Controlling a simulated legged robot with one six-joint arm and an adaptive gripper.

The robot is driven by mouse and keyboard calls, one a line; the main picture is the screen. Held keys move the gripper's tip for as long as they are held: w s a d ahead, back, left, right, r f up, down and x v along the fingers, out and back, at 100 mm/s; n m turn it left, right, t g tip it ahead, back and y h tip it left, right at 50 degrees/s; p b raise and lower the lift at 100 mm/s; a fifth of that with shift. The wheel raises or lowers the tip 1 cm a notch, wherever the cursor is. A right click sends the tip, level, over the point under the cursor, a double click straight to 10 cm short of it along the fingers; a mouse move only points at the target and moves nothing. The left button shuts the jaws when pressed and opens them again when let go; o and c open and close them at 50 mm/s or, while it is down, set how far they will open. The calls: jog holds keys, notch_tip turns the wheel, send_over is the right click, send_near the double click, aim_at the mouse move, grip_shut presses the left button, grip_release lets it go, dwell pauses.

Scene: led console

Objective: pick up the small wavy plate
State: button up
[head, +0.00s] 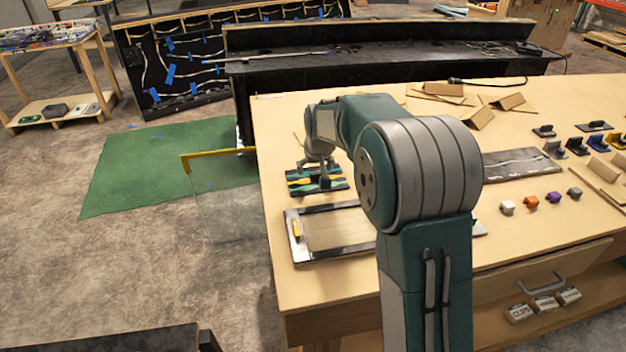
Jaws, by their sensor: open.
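A small dark plate with wavy green and yellow bands (333,186) lies on the wooden table near its left edge. My gripper (315,178) points down over this plate. Its fingers cover part of the plate, and I cannot tell whether they touch it. The gripper is open, with nothing visibly held. The fingers are small and partly dark in this view.
A black-edged frame (300,251) lies in front of the plate. A dark panel with a pale wavy line (515,163) lies to the right, near several small coloured blocks (531,202). A black console (390,70) stands behind.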

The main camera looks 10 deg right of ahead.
aim_at(317, 173)
jog(key=x, duration=0.2)
jog(key=shift+w+d+f, duration=0.25)
jog(key=shift+w+d, duration=0.05)
jog(key=shift+w+d+f, duration=0.1)
jog(key=shift+d+f, duration=0.15)
jog(key=shift+d, duration=0.1)
jog(key=shift+a, duration=0.45)
grip_shut()
jog(key=shift+d, duration=0.2)
